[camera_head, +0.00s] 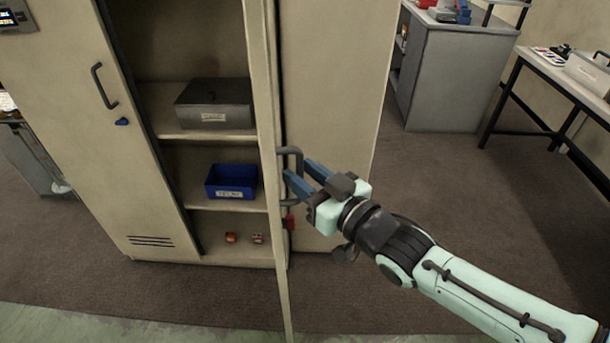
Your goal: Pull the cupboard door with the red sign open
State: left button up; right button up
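The beige cupboard (150,235) stands at the left with its right-hand door (263,100) swung out, nearly edge-on to me. This door has a dark grey handle (291,151) and a small red piece (289,222) below it. No red sign is readable on the part of the door that shows. My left gripper is not in view.
Inside the cupboard are a grey metal box (214,103), a blue bin (231,181) and small red items (231,238). The left door (70,130) is closed. A grey cabinet (455,80) and a table (560,80) stand at right; open floor lies between.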

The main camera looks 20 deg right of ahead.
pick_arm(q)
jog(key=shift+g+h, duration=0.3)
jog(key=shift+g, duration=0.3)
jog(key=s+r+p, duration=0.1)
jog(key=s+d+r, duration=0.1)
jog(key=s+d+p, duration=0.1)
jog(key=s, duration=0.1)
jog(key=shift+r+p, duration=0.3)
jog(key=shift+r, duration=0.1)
pick_arm(e)
jog(key=v, duration=1.3)
jog(key=shift+s, duration=0.15)
jog(key=shift+d, duration=0.1)
